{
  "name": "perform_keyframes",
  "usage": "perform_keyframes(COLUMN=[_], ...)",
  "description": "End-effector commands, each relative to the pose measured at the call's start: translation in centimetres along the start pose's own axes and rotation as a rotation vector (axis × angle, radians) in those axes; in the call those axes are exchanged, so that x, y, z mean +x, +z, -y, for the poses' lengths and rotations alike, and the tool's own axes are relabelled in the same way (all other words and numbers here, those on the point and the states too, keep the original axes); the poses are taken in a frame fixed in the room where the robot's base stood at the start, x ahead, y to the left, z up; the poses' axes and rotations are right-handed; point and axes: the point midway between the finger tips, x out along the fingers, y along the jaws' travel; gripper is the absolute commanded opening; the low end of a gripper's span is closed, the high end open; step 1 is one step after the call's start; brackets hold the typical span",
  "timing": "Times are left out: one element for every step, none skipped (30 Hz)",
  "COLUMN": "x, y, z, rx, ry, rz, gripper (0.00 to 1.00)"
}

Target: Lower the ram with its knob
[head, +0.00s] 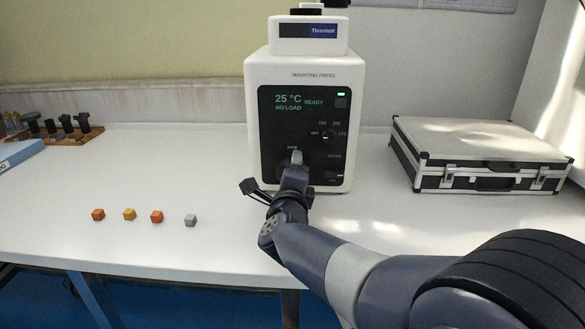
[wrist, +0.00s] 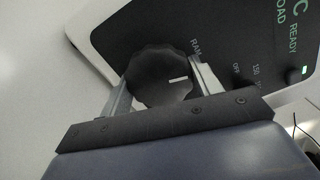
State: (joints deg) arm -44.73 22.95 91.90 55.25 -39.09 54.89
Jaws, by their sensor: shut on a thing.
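The mounting press (head: 303,120) is a white machine with a black front panel, standing on the table in the head view. Its display reads 25 °C, READY, NO LOAD. The ram knob (wrist: 158,78) is black and ridged with a white mark, beside the label RAM in the wrist view. My gripper (wrist: 160,82) has one finger on each side of the knob and is shut on it. In the head view my gripper (head: 296,160) is at the lower left of the panel and hides most of the knob.
A smaller dial (head: 328,134) sits above and right on the panel. Several small cubes (head: 129,214) lie on the table to the left. A silver case (head: 478,155) stands at right, and a wooden rack (head: 62,138) with dark-topped pieces at far left.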

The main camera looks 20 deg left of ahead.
Motion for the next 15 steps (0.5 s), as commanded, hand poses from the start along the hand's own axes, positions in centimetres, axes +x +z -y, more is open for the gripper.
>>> perform_keyframes(x=[0.02,0.02,0.02,0.01,0.01,0.01,0.01,0.01,0.01,0.01,0.01,0.01,0.01,0.0,0.0], y=[0.04,0.03,0.03,0.02,0.02,0.02,0.01,0.01,0.01,0.0,0.0,0.0,0.0,-0.01,-0.01], z=[0.13,0.12,0.1,0.09,0.09,0.07,0.07,0.06,0.05,0.04,0.03,0.02,0.02,0.01,0.0], rx=[-0.023,-0.037,-0.053,-0.064,-0.075,-0.087,-0.094,-0.1,-0.108,-0.113,-0.117,-0.121,-0.123,-0.124,-0.126], ry=[0.001,0.001,0.001,0.001,0.001,0.0,0.0,0.0,0.0,0.0,0.0,0.0,0.0,0.0,0.0], rz=[0.0,0.0,0.0,0.0,0.0,0.0,0.0,0.0,0.0,0.0,0.0,0.0,0.0,0.0,0.0], gripper=[0.38,0.38,0.38,0.38,0.38,0.38,0.38,0.38,0.38,0.38,0.38,0.38,0.38,0.38,0.38])
